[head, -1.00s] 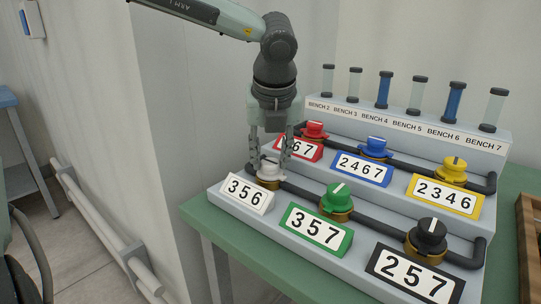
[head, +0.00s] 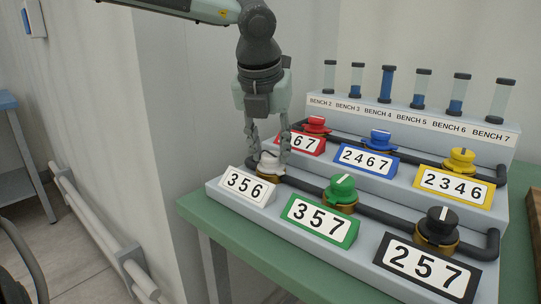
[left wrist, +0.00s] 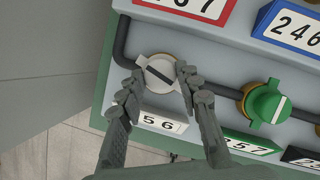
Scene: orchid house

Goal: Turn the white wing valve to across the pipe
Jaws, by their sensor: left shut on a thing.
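The white wing valve (head: 270,163) sits on the front pipe at its left end, behind the 356 plate (head: 247,186). My left gripper (head: 269,152) points down over it, one finger on each side, shut on it. In the left wrist view the valve (left wrist: 159,73) shows between the fingertips (left wrist: 157,82). A dark line on its top slants down to the right, roughly along the dark pipe (left wrist: 224,91) and not square across it. The fingers hide parts of the valve's sides. My right gripper is not in view.
The green valve (head: 341,189) and black valve (head: 438,227) share the front pipe. The red (head: 316,124), blue (head: 380,139) and yellow (head: 460,161) valves stand on the step behind. Several gauge tubes (head: 387,84) line the top. Wall lies left of the green bench (head: 222,222).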

